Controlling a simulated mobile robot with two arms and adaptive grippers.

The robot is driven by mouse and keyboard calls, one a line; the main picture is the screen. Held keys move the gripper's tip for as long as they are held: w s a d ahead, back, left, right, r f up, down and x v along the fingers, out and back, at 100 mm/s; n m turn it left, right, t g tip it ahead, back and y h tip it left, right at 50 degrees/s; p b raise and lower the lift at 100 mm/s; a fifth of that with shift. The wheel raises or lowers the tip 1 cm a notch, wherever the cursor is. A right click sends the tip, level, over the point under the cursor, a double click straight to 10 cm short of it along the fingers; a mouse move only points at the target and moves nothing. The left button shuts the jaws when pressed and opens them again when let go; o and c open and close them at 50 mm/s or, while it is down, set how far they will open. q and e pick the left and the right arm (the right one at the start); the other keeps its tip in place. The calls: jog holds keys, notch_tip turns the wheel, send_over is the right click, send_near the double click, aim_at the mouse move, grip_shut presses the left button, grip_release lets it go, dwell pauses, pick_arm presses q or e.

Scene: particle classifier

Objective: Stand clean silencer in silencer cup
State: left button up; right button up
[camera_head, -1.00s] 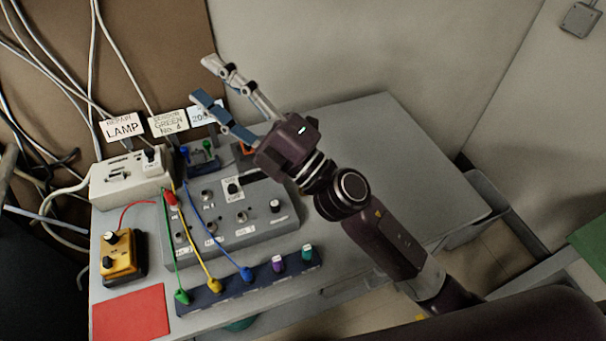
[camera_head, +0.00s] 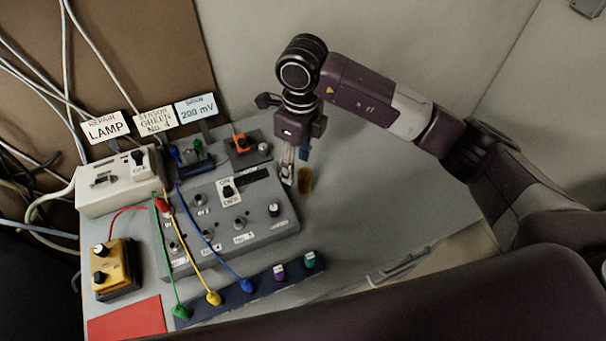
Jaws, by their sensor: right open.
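A small amber-brown, round thing (camera_head: 305,180) stands on the grey table just right of the control box. It may be the silencer cup, but I cannot tell whether anything is in it. I cannot make out the clean silencer for certain. My right gripper (camera_head: 295,168) points down just above and left of the amber thing, close to the box's back right corner. Its grey and blue fingers are apart, and I see nothing held between them. I cannot tell whether a finger touches the amber thing. My left gripper is not in view.
The grey control box (camera_head: 222,218) with knobs and cables fills the table's middle left. Behind it stand a dark block with an orange part (camera_head: 241,142) and several label cards. A dark blue strip (camera_head: 252,290) with coloured plugs lies in front. The table's right side is clear.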

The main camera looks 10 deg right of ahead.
aim_at(304, 172)
jog(key=shift+w+d+h, duration=0.3)
jog(key=shift+d, duration=0.4)
jog(key=shift+d+f, duration=0.15)
jog(key=shift+f, duration=0.05)
notch_tip(304, 172, down, 6)
jog(key=p, duration=0.3)
jog(key=shift+w+d+f, duration=0.1)
jog(key=shift+d+f, duration=0.05)
jog(key=shift+f, duration=0.35)
jog(key=shift+c, duration=0.4)
grip_shut()
